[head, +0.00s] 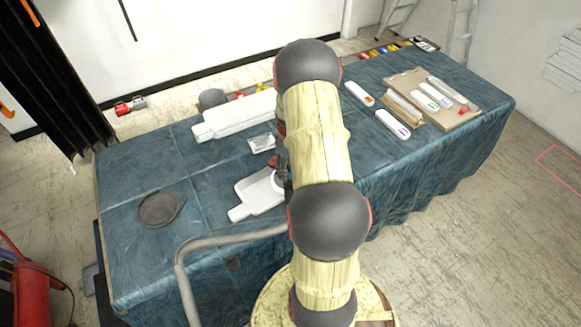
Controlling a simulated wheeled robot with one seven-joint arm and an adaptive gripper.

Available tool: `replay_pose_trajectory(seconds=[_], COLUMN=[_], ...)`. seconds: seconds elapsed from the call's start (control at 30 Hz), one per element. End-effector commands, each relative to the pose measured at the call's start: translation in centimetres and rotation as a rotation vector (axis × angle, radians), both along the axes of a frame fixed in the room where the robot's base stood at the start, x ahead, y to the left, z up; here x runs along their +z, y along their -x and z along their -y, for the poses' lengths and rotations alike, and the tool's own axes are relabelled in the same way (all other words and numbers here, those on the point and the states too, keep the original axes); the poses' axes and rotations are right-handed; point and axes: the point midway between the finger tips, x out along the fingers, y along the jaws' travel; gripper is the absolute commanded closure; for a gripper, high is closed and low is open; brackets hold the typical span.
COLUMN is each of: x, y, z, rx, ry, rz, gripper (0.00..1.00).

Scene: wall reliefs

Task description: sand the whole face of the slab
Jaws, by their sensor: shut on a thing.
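A white slab (256,191) with a narrow neck at its lower left lies flat on the blue-covered table. My arm hides its right side. A longer white piece (237,116) of similar shape lies farther back; I cannot tell for certain which of the two is the task's slab. My gripper (283,172) is mostly hidden behind my arm, at the right end of the nearer slab. It is shut on a pale, round-edged tool (278,182), of which only a small part shows. The tool is over or against the slab; I cannot tell whether it touches.
The table cloth (125,245) has free room at the left front. A dark round dish (159,208) lies there. A small pale block (262,143) lies between the white pieces. White tools (393,124) and a brown board (447,122) with several items lie at the right.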

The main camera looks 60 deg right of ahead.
Motion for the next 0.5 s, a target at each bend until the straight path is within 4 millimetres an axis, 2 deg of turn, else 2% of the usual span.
replay_pose_trajectory(seconds=[0.5], x=[0.2], y=[-0.9], z=[-2.3], rx=[0.001], ry=[-0.001], rz=[0.000], gripper=[0.81])
